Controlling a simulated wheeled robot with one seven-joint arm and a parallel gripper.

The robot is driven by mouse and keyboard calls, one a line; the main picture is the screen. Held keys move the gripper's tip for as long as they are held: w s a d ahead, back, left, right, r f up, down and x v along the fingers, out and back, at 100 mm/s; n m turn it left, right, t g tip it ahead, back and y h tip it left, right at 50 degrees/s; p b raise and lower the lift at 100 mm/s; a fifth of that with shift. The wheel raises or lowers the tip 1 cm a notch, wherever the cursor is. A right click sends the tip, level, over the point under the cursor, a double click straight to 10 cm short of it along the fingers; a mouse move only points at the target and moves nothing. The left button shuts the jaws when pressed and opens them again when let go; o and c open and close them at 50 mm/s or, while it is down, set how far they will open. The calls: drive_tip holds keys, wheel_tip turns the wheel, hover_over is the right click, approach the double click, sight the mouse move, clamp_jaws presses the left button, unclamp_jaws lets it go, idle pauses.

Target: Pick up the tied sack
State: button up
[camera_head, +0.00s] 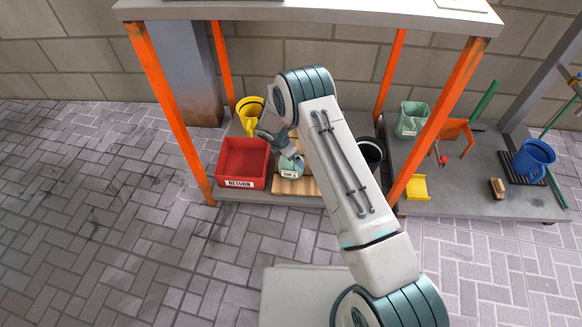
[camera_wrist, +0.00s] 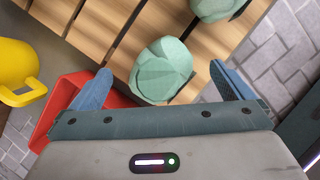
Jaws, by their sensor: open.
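A pale green, lumpy sack (camera_wrist: 161,72) lies on a wooden slatted pallet (camera_wrist: 98,28) in the wrist view. It sits between the two fingers of my gripper (camera_wrist: 160,72), which is open, with a gap on each side. A second pale green lump (camera_wrist: 213,8) is cut off by the top edge, so I cannot tell whether it is also tied. In the head view a green sack (camera_head: 291,168) with a white label shows on the pallet below my gripper (camera_head: 284,148); my arm hides part of the pallet.
A red bin (camera_head: 242,158) marked RETURN stands left of the pallet, close to my left finger. A yellow jug (camera_head: 250,112) stands behind it. A black bucket (camera_head: 371,152) is to the right. Orange posts (camera_head: 168,105) and an upper shelf (camera_head: 310,12) frame the space.

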drive_tip(key=b+x, duration=0.1)
drive_tip(key=x, duration=0.2)
drive_tip(key=shift+d+f, duration=0.15)
drive_tip(key=shift+f, duration=0.2)
drive_tip(key=shift+r, duration=0.1)
drive_tip(key=c, duration=1.4)
drive_tip(key=shift+o, duration=0.2)
wheel_tip(320, 180, up, 10)
drive_tip(key=p, duration=0.4)
